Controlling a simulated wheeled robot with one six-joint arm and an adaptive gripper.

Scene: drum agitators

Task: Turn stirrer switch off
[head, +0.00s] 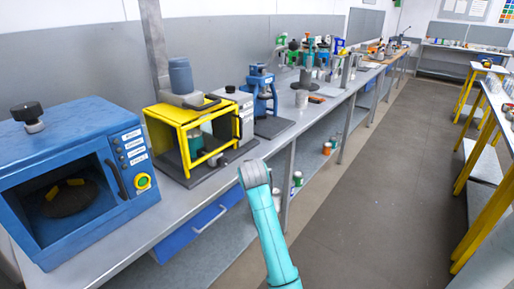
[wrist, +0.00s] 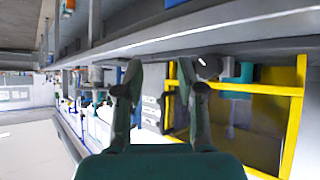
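In the head view only my teal arm shows clearly.
A blue machine (head: 75,165) with a round green button in a yellow ring (head: 144,182) stands at the left. A blue stand (head: 262,92) is right of the box. The bench edge (head: 175,232) runs between arm and machines. The floor (head: 380,190) at right is clear.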

